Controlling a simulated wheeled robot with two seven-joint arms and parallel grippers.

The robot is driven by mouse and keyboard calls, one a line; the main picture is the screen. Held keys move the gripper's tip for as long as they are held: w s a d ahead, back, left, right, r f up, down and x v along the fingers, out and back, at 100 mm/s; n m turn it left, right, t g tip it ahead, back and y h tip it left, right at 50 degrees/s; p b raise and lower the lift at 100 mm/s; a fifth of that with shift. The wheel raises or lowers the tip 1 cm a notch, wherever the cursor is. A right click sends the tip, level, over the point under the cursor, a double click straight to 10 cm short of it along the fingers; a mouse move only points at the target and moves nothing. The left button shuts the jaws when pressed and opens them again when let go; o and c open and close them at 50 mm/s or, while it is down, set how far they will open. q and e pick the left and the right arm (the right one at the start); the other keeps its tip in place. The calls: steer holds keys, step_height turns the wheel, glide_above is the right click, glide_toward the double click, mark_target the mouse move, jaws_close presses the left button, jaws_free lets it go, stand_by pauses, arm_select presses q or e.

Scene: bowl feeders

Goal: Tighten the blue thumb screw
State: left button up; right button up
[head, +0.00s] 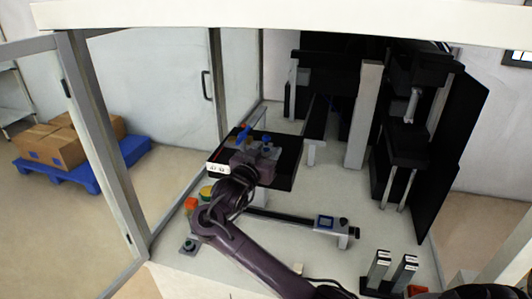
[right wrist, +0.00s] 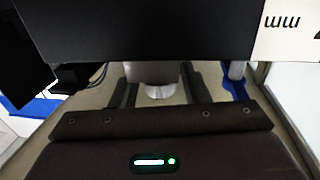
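Small blue parts sit on top of the black box-like unit (head: 285,172) in the head view. One is a slanted blue piece (head: 242,136); another is a small blue knob (head: 266,138) to its right. I cannot tell which is the thumb screw. My right gripper (head: 252,160) is at this unit, its fingers mostly hidden by the wrist. In the right wrist view its two dark fingers (right wrist: 158,92) stand apart below a black plate (right wrist: 150,32). A grey rounded part (right wrist: 153,80) shows between them. A blue part (right wrist: 236,88) on a grey post is to their right. My left gripper is not in view.
Red, yellow and green buttons (head: 190,204) stand left. Tall black feeder machinery (head: 405,140) fills the right back. A metal frame (head: 105,150) encloses the cell. Boxes on a blue pallet (head: 85,170) are outside.

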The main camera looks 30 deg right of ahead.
steer(key=shift+o, duration=0.6)
steer(key=shift+s+a+f, duration=0.1)
steer(key=shift+s+a, duration=0.1)
steer(key=shift+a, duration=0.1)
steer(key=b+v, duration=0.1)
steer(key=v, duration=0.6)
